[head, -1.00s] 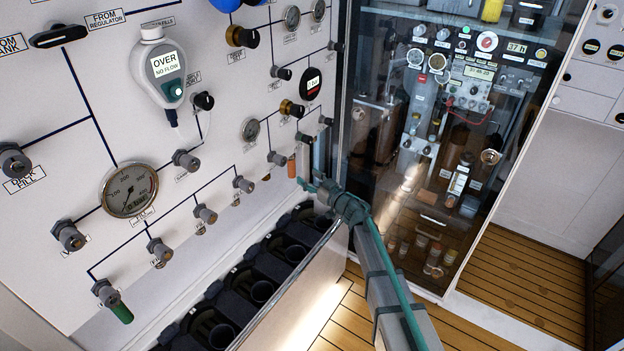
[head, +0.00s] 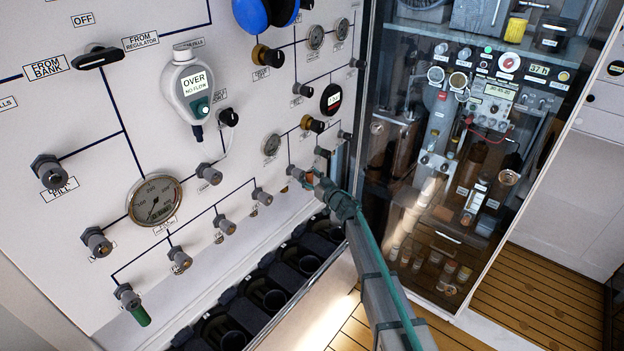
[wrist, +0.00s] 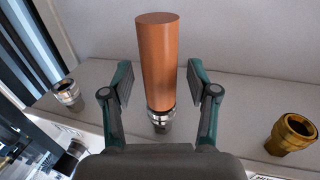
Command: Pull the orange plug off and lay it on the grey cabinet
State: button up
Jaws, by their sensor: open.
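The orange plug (wrist: 157,62) is a plain cylinder seated on a metal fitting (wrist: 160,120) of the panel. My gripper (wrist: 158,82) is open, with one finger on each side of the plug's lower half and a visible gap at both sides. In the head view the plug (head: 308,180) is small and partly hidden by my gripper (head: 318,183) at the panel's lower right. I cannot tell for certain which surface is the grey cabinet.
A brass fitting (wrist: 288,134) and a steel fitting (wrist: 67,93) flank the plug. A green plug (head: 140,315) hangs at the panel's lower left. Dark round holders (head: 272,298) line the panel's foot. A glass-fronted cabinet (head: 440,215) stands close on the right.

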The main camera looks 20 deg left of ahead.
grip_shut()
jog(key=shift+f, duration=0.2)
jog(key=shift+f+b, duration=0.95)
jog(key=shift+f, duration=1.35)
